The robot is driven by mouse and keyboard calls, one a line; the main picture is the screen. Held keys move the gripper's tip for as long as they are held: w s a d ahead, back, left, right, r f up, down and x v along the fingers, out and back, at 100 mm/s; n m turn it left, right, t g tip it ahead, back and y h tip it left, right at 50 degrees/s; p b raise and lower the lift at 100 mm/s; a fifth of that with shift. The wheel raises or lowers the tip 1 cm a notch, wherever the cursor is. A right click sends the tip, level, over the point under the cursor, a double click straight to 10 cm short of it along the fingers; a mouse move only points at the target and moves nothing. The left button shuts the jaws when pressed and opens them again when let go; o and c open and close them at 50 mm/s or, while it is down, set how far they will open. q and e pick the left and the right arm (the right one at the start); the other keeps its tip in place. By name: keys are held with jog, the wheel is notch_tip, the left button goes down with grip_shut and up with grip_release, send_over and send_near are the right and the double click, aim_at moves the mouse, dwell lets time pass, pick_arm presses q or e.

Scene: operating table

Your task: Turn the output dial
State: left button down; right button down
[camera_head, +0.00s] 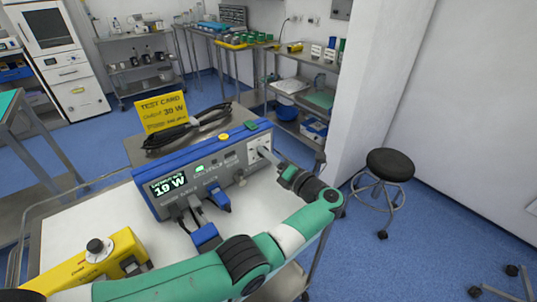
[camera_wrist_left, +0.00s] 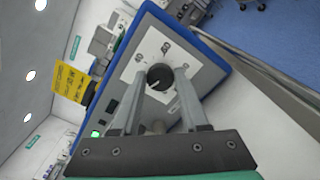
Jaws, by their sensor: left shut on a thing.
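The blue and grey electrosurgical unit (camera_head: 205,170) stands on the white-topped cart, and its green display (camera_head: 168,185) reads 19 W. The yellow test card (camera_head: 162,110) behind it reads output 30 W. My right gripper is not in view.
Blue plugs (camera_head: 206,234) with leads are in the unit's lower front. A yellow box with a black knob (camera_head: 90,262) sits at the cart's front left. A black stool (camera_head: 389,165) stands to the right.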

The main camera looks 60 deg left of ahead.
pick_arm(q)
jog(key=shift+m+p, duration=0.65)
jog(key=shift+m, duration=3.05)
jog(key=shift+c, duration=2.1)
grip_release()
jog(key=shift+f, duration=0.1)
jog(key=shift+d, duration=0.1)
